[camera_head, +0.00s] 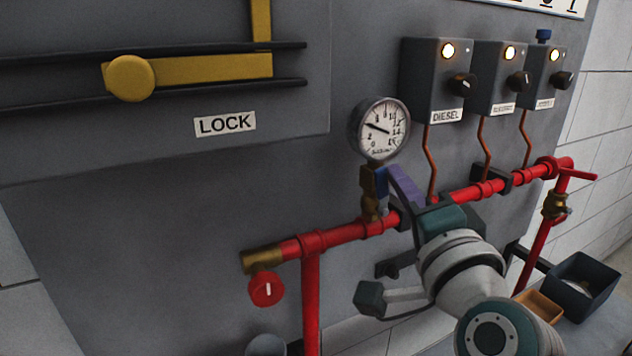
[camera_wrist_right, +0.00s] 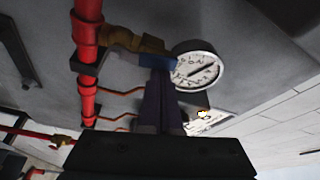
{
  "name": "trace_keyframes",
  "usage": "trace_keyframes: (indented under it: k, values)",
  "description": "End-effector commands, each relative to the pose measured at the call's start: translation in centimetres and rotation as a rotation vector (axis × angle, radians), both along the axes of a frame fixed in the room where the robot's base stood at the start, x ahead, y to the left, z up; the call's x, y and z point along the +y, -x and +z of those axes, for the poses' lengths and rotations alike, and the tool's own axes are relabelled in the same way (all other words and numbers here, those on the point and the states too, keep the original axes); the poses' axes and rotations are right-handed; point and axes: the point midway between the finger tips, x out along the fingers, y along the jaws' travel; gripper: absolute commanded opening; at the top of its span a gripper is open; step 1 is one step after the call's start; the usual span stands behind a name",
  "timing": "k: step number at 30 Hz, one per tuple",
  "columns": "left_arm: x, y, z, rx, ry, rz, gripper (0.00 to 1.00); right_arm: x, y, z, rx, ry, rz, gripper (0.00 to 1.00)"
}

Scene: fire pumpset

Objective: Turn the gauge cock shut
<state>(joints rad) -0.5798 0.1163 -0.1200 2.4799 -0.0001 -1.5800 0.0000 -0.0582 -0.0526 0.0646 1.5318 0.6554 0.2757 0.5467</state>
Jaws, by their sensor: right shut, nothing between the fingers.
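The gauge cock (camera_head: 369,190) is a small brass valve with a blue lever (camera_head: 381,181), between the round white pressure gauge (camera_head: 381,128) and the red pipe. The gauge needle points to the upper left of its dial. My right gripper (camera_head: 393,171) has purple fingers, which are shut and empty, just right of the blue lever. In the right wrist view the fingertips (camera_wrist_right: 160,74) meet the edge of the blue lever (camera_wrist_right: 157,60); I cannot tell whether they touch. The gauge (camera_wrist_right: 197,66) is just right of them there. My left gripper is not in view.
The red pipe (camera_head: 340,235) runs across the grey panel, with a red knob (camera_head: 266,289) at its left end. Three lit control boxes, one a DIESEL box (camera_head: 437,82), are right of the gauge. A dark bin (camera_head: 577,287) stands lower right. Bare panel lies left of the gauge.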

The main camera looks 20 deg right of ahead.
Motion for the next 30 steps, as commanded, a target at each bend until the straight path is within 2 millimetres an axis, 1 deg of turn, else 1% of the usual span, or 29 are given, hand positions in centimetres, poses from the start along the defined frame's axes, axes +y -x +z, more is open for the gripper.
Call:
trace_keyframes:
  k: [1,3,17,30]
  values:
    - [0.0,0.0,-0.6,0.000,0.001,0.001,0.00,0.3,0.0,-0.4,-0.002,0.040,0.003,0.00]
    - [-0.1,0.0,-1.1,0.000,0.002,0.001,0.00,0.7,0.0,-0.5,-0.007,0.108,0.003,0.00]
    - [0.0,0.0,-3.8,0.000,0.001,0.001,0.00,2.9,0.2,-1.4,-0.042,0.546,0.002,0.00]
    - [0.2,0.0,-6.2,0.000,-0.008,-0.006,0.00,4.5,0.4,-2.9,-0.073,0.953,0.002,0.00]
